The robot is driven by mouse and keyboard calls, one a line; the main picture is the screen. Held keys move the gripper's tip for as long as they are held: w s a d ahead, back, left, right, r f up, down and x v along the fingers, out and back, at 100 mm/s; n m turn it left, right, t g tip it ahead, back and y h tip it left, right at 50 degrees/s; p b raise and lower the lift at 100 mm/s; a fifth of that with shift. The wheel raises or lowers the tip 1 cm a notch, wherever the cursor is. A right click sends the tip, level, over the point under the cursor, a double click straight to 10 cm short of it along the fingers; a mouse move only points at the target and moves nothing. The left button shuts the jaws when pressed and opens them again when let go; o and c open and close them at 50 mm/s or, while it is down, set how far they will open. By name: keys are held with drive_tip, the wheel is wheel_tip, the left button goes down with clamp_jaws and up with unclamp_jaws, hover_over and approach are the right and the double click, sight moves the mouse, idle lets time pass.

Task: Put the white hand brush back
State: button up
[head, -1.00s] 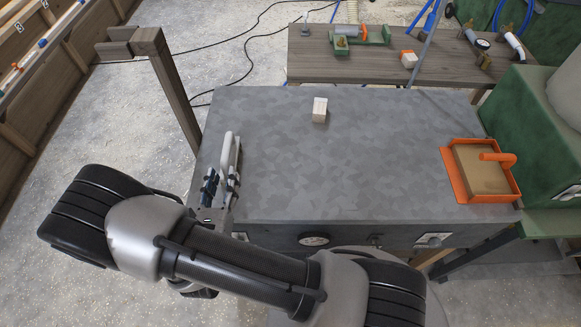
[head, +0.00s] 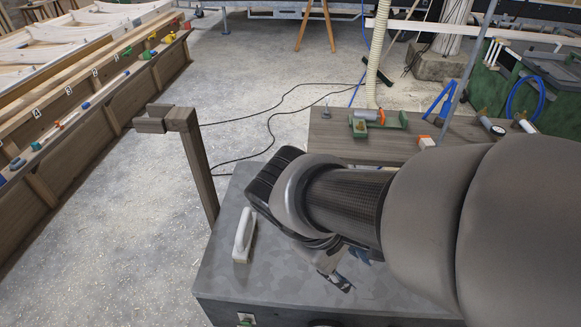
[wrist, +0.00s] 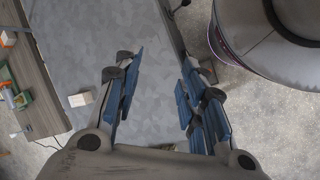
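The white hand brush (head: 243,236) rests on the grey table (head: 215,278), near its left edge, with its handle on top. My gripper (head: 340,282) is to the right of the brush in the head view, over the table and apart from the brush. My arm partly hides it there. In the wrist view my gripper (wrist: 162,60) has its blue-padded fingers spread, with only bare tabletop between them. No clear place for the brush stands out.
A wooden post (head: 195,160) rises beside the table's back left. A brown bench (head: 340,150) behind holds a green-and-orange tool (head: 370,120). A pale block (wrist: 80,99) lies on the grey table. A long wooden rack (head: 95,125) with small items runs along the left.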

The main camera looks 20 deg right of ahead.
drive_tip(key=s+a+r+m+t+y, duration=0.1)
drive_tip(key=a+r+m+t+y, duration=0.3)
drive_tip(key=r+m+t+y, duration=0.1)
drive_tip(key=shift+s+a+r+m, duration=0.35)
drive_tip(key=shift+a+m, duration=0.05)
drive_tip(key=shift+c, duration=0.6)
drive_tip(key=shift+d, duration=0.1)
